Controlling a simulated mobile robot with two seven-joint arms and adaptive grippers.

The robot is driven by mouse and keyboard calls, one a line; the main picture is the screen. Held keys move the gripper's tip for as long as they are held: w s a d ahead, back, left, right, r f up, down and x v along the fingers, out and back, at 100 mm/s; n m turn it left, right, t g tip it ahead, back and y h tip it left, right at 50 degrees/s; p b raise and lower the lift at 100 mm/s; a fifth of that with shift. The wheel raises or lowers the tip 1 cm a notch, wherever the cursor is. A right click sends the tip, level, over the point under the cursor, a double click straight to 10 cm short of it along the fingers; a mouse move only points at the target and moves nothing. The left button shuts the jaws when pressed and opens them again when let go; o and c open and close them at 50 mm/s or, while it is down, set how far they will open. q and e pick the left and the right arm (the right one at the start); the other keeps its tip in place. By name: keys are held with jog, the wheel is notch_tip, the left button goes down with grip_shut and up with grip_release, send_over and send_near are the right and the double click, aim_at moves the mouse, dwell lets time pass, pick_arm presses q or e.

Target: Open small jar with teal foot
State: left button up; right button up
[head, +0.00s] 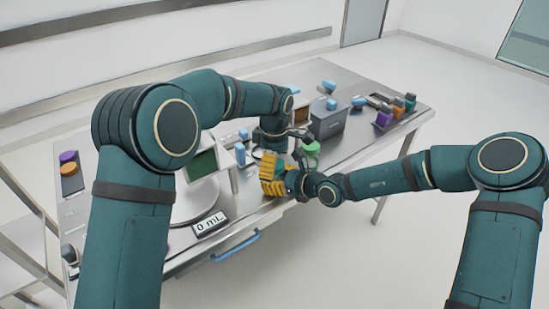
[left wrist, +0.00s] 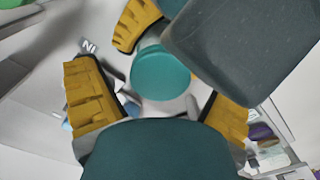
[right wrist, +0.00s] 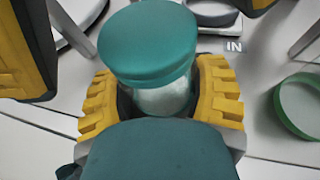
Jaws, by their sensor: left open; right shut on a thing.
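The small jar (right wrist: 165,98) has a pale, translucent body and a wide teal round end (right wrist: 148,42). My right gripper (right wrist: 162,104) is shut on the pale body, with its yellow fingers on either side. In the left wrist view the teal end (left wrist: 160,73) shows as a disc beyond and between the spread yellow fingers of my left gripper (left wrist: 158,100). The left gripper is open; contact with the jar is not visible. In the head view both grippers meet close together, the left one (head: 267,166) showing best, and the jar is hidden there.
A green-rimmed container (head: 311,150) stands close to the grippers; its green ring (right wrist: 300,106) shows at right in the right wrist view. A grey box (head: 327,121) stands behind.

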pick_arm(q)
jog(key=c, duration=1.4)
jog(key=shift+c, duration=0.2)
jog(key=shift+r, duration=0.35)
jog(key=shift+r, duration=0.9)
jog(key=shift+r, duration=0.15)
jog(key=shift+r, duration=1.9)
pick_arm(e)
jog(key=o, duration=1.4)
